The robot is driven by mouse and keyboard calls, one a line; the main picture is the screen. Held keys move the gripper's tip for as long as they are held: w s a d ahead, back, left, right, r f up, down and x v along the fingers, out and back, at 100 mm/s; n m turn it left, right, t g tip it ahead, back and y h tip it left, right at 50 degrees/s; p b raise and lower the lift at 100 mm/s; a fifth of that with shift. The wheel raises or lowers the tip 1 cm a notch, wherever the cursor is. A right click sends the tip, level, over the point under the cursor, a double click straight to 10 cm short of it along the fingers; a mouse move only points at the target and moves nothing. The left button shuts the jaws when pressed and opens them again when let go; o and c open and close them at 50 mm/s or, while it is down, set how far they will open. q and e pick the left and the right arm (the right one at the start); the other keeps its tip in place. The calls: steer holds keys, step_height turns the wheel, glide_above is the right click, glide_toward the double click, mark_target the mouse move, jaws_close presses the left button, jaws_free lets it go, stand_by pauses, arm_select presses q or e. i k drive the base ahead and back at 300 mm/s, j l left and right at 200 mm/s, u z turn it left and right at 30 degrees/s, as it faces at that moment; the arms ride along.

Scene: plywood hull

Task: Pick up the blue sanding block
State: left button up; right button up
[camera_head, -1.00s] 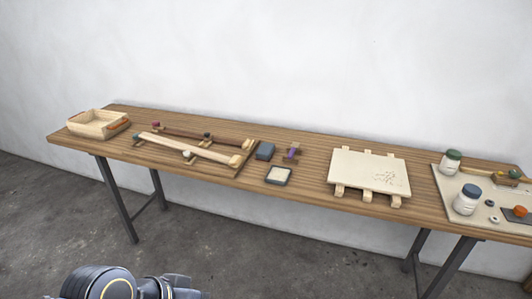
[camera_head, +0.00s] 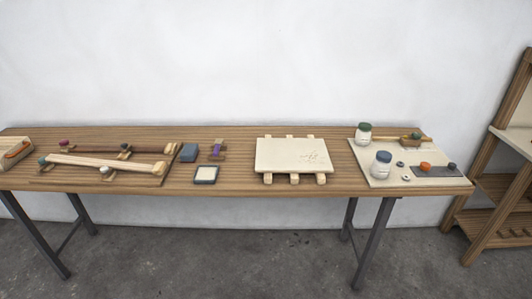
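A small blue-grey block (camera_head: 189,152), which looks like the blue sanding block, lies on the wooden table (camera_head: 230,182). It sits just right of the board with wooden strips and behind a small dark-rimmed square tray (camera_head: 205,174) with a pale inside. Nothing covers it. Neither of my grippers shows in the head view, so no gripper is seen near the block.
Left of the block lie long wooden strips (camera_head: 100,162) on a board. Right of it stands a purple-marked wooden piece (camera_head: 217,150), then a pale panel on slats (camera_head: 292,155). Jars (camera_head: 381,164) stand on a white mat (camera_head: 362,157). A wooden shelf (camera_head: 490,190) stands far right.

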mark_target(191, 152)
steer(key=i+j+z, duration=0.15)
steer(key=j, duration=0.2)
steer(key=i+j+z, duration=0.2)
steer(key=j, duration=0.15)
steer(key=i+j+z, duration=0.15)
steer(key=j, duration=0.25)
steer(key=i+j+z, duration=0.15)
steer(key=j, duration=0.25)
steer(key=i+j+z, duration=0.15)
steer(key=j, duration=0.25)
steer(key=i+j+z, duration=0.25)
steer(key=i+j, duration=0.25)
steer(key=j, duration=0.05)
